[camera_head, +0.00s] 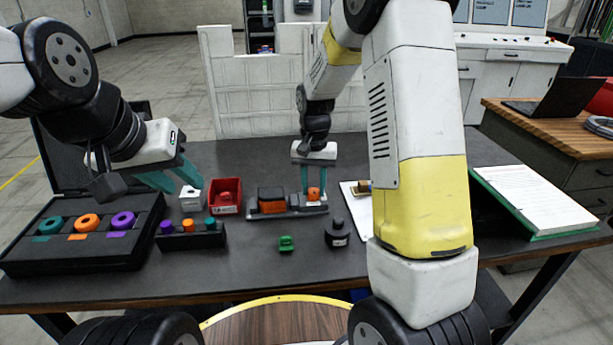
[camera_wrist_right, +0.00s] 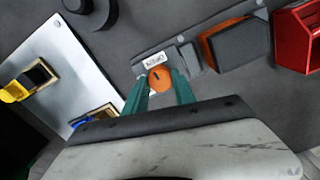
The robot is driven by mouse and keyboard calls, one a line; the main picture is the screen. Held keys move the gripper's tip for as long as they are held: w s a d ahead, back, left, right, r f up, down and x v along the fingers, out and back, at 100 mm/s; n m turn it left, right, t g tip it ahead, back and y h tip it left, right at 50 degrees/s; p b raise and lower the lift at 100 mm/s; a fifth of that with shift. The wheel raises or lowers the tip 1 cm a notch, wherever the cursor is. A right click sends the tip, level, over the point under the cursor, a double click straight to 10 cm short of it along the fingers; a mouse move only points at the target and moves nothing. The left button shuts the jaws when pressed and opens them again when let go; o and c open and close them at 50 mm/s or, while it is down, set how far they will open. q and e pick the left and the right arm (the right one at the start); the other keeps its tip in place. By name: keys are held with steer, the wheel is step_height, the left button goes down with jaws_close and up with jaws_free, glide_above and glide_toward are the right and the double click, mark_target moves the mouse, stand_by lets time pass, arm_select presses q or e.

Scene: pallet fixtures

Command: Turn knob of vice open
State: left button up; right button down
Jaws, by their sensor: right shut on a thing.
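The vice (camera_head: 283,209) is a grey fixture with an orange and dark block, lying on the dark table. Its orange round knob (camera_head: 314,193) is at its right end. My right gripper (camera_head: 313,192) points down over that end, with its teal fingers on either side of the knob and shut on it. In the right wrist view the orange knob (camera_wrist_right: 160,79) sits between the tips of the teal fingers (camera_wrist_right: 160,88), beside a white label. My left gripper (camera_head: 172,178) is held above the left part of the table, its teal fingers apart and empty.
A red bin (camera_head: 225,195) and a white block (camera_head: 191,198) stand left of the vice. A black case (camera_head: 80,240) with coloured rings and a rack (camera_head: 190,239) of coloured pegs lie further left. A green piece (camera_head: 286,244) and a dark cylinder (camera_head: 338,233) stand in front.

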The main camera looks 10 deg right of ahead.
mark_target(314, 190)
stand_by(0.4)
steer(key=c, duration=1)
jaws_free()
steer(key=shift+c, duration=0.2)
steer(key=shift+r, duration=3.95)
steer(key=s+d+r+n+t, duration=0.1)
steer(key=s+r+t, duration=0.1)
steer(key=s+r, duration=0.2)
steer(key=s+d+r+n+t+y, duration=0.1)
steer(key=s+r, duration=0.3)
steer(key=s, duration=0.7)
steer(key=s+r+n+t+y, duration=0.1)
steer(key=s+r+t, duration=0.2)
steer(key=s, duration=0.5)
steer(key=shift+d+r, duration=0.4)
steer(key=shift+r, duration=0.25)
